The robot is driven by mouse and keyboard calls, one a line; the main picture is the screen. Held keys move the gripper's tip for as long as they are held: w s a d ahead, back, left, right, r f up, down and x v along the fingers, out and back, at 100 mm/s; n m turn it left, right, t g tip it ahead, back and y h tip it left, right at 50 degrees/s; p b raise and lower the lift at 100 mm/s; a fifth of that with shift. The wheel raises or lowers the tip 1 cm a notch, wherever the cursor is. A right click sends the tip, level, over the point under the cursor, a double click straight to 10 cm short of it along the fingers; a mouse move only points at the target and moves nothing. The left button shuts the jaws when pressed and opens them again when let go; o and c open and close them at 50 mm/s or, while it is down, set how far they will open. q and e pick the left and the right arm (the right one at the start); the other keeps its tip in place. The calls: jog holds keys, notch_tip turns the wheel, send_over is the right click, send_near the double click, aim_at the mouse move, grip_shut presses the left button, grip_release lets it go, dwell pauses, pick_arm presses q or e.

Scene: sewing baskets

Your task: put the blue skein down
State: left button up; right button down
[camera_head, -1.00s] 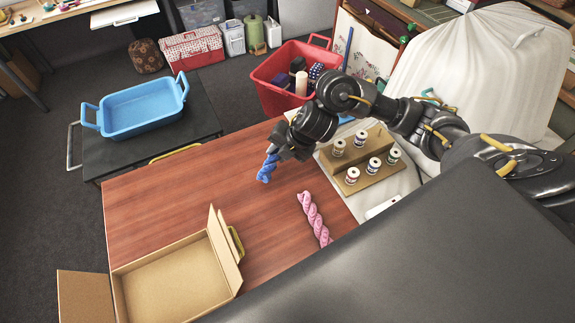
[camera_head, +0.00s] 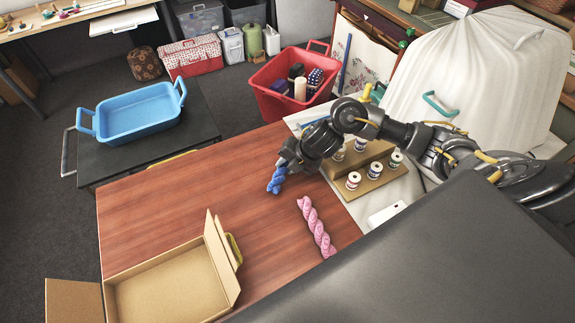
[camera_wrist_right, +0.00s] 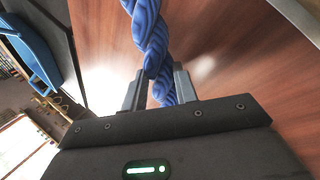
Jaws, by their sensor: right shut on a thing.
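The blue skein (camera_head: 276,181) is a short twisted hank of yarn. My right gripper (camera_head: 285,165) is shut on its upper part, and the skein hangs down over the wooden table (camera_head: 170,200). In the right wrist view the blue skein (camera_wrist_right: 150,45) runs between the two fingers (camera_wrist_right: 160,88). From these views I cannot tell whether its lower end touches the table top. A pink skein (camera_head: 316,226) lies on the table to the right of the blue one. My left gripper does not show.
An open cardboard box (camera_head: 165,290) stands at the table's front left. A wooden stand with thread spools (camera_head: 375,182) is close to the right gripper. A red basket (camera_head: 275,98) is behind the table, and a blue tub (camera_head: 140,115) is at the left. The table's middle left is clear.

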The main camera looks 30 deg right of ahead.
jog(key=shift+f+b, duration=0.4)
jog(key=shift+f, duration=0.2)
jog(key=c, duration=1.1)
grip_release()
jog(key=shift+r, duration=0.15)
jog(key=p+v, duration=0.3)
jog(key=v, duration=0.9)
jog(key=shift+r, duration=0.45)
jog(key=shift+s, duration=0.1)
